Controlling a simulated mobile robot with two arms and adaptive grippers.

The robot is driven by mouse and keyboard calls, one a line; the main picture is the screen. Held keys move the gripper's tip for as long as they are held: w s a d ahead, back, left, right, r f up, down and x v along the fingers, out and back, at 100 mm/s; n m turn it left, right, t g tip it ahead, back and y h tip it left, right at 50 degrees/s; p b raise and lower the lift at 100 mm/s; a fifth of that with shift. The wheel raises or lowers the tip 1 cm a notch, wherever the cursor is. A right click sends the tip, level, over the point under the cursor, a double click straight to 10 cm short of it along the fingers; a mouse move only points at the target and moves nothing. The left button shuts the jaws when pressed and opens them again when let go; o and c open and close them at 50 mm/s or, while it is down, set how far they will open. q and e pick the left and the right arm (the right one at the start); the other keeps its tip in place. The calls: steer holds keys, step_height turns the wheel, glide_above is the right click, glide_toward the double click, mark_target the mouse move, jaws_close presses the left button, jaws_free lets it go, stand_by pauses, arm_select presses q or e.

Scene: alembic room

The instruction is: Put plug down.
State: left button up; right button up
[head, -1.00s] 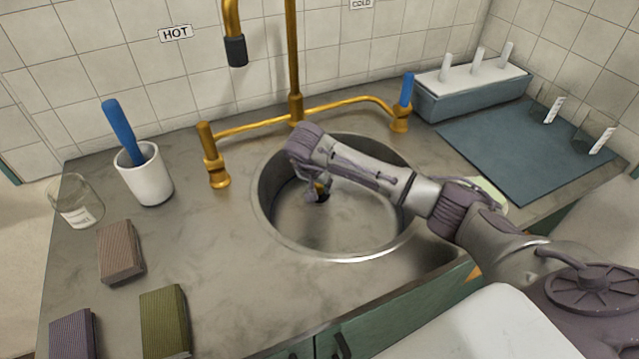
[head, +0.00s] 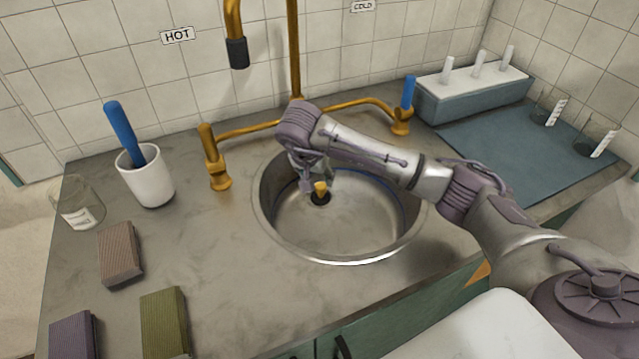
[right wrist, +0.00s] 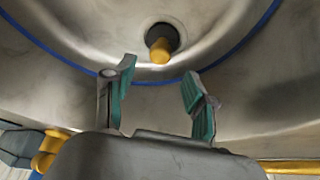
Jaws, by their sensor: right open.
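The plug (head: 320,190), with a yellow-orange knob and a dark base, sits at the bottom of the round metal sink (head: 345,235). It also shows in the right wrist view (right wrist: 160,48), upright at the drain, beyond my fingertips. My right gripper (head: 308,180) is inside the sink opening, above and a little to the left of the plug. In the right wrist view its two teal-padded fingers (right wrist: 158,85) are spread with nothing between them, and the plug is apart from them. The drain hole under the plug is mostly hidden. My left gripper is not in view.
Golden taps and pipe (head: 265,128) run behind the sink. A white cup (head: 148,183) with a blue-handled tool, a glass jar (head: 80,208) and several sponges (head: 164,322) stand left. A blue-grey mat (head: 525,150) and a rack (head: 470,95) are right.

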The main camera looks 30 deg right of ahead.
steer(key=v, duration=0.5)
stand_by(0.3)
